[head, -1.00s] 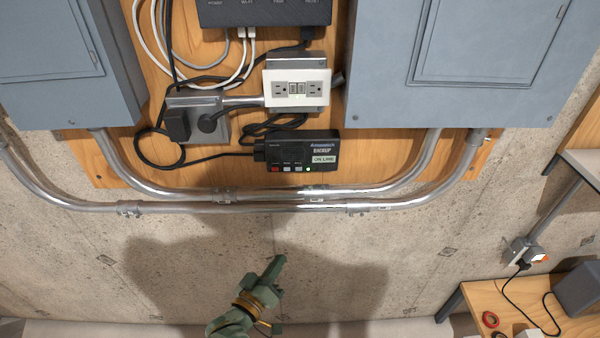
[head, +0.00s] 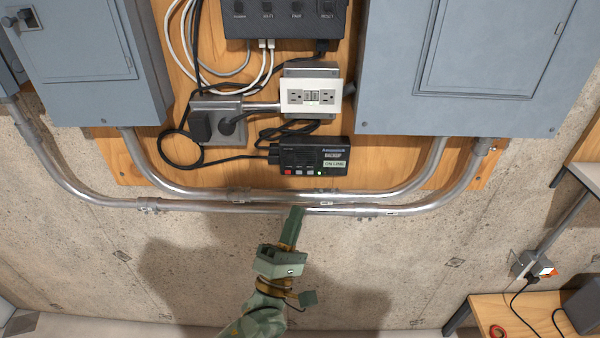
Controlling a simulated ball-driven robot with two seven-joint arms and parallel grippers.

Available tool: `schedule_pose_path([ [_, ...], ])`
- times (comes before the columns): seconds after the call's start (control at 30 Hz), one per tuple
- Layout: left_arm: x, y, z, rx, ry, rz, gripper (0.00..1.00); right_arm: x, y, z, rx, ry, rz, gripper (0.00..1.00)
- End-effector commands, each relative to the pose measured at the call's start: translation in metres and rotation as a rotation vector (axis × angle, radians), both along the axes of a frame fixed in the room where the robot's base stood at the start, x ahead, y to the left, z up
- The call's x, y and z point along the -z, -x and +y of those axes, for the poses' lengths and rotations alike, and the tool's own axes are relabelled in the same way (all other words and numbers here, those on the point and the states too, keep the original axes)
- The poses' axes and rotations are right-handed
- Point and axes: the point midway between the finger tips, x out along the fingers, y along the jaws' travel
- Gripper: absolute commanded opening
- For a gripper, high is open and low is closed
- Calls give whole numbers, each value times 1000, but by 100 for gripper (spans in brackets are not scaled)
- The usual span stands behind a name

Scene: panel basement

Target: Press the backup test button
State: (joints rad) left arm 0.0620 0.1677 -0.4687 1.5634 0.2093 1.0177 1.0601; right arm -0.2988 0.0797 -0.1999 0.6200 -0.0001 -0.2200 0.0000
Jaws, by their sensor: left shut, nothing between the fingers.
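The black backup unit (head: 309,158) is fixed low on the wooden panel, with a label reading BACKUP and an ON LINE tag. A row of small buttons (head: 299,171) runs along its lower edge, one red and the others paler, with a lit green light at the right end. The button lettering is too small to read. My left gripper (head: 296,210) is shut and empty, pointing up, its tips just below the unit and in front of the conduits in the picture. I cannot tell whether it touches the conduits. My right gripper is not in view.
Metal conduits (head: 235,202) run just under the unit. A white outlet (head: 311,96) and a grey box with plugs (head: 214,125) sit above it, under a black router (head: 285,18). Blue-grey cabinets (head: 465,70) flank the panel. A wooden bench (head: 510,312) stands lower right.

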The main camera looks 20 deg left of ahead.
Motion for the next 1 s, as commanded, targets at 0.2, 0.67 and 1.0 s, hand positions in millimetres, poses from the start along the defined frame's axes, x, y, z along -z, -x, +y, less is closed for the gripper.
schedule_pose_path([
  [0.2, 2, -9, 2, -1, -3, 1, 0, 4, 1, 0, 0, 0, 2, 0],
  [0.67, 3, -68, 19, -2, -5, 1, 0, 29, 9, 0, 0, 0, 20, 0],
  [1.0, 1, -85, 24, -1, -3, 1, 0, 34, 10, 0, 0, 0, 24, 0],
])
